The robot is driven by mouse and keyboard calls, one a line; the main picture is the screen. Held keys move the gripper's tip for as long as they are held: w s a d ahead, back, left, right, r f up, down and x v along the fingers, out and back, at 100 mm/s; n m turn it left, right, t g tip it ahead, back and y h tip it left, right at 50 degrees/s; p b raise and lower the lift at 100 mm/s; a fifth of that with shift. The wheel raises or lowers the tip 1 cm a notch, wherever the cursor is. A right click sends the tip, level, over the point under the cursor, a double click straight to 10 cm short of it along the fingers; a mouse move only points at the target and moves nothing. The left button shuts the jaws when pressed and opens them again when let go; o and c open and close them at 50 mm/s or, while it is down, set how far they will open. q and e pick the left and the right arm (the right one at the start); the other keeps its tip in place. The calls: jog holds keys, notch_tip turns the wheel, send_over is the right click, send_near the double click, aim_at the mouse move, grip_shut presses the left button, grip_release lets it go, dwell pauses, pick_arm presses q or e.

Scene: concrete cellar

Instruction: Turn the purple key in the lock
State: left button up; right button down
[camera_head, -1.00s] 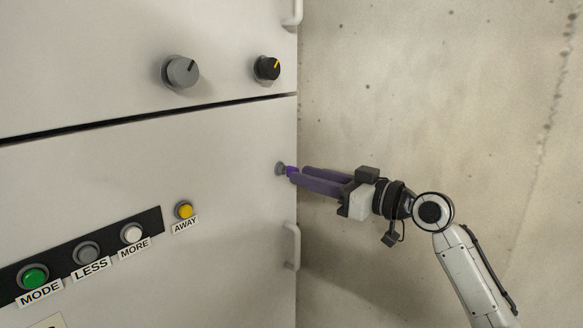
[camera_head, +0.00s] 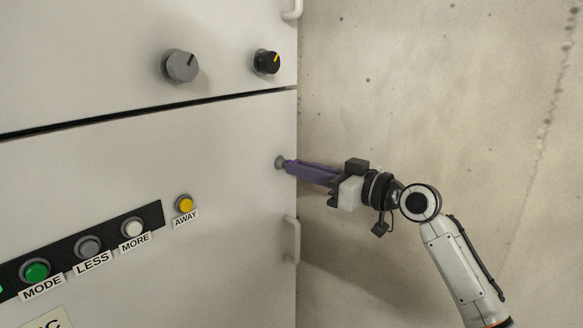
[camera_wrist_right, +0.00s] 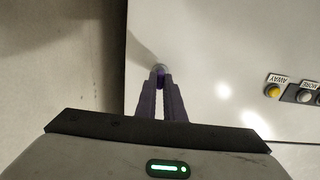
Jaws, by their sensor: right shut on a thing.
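The purple key sits in the round grey lock (camera_head: 280,162) near the right edge of the white cabinet front. In the head view the key is mostly hidden behind the fingers of my right gripper (camera_head: 290,167). In the right wrist view a bit of the purple key (camera_wrist_right: 159,76) shows between the fingertips, with the lock (camera_wrist_right: 159,67) just beyond it. My right gripper (camera_wrist_right: 160,82) has purple fingers and is shut on the key. My left gripper is in neither view.
On the cabinet are a grey knob (camera_head: 182,66), a black knob (camera_head: 267,62), a yellow AWAY button (camera_head: 184,204) and a row of labelled buttons. A handle (camera_head: 292,240) stands out below the lock. A bare concrete wall (camera_head: 430,90) is at the right.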

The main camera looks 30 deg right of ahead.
jog(key=n+b, duration=0.3)
jog(key=b, duration=0.1)
jog(key=shift+n, duration=0.3)
dwell(0.3)
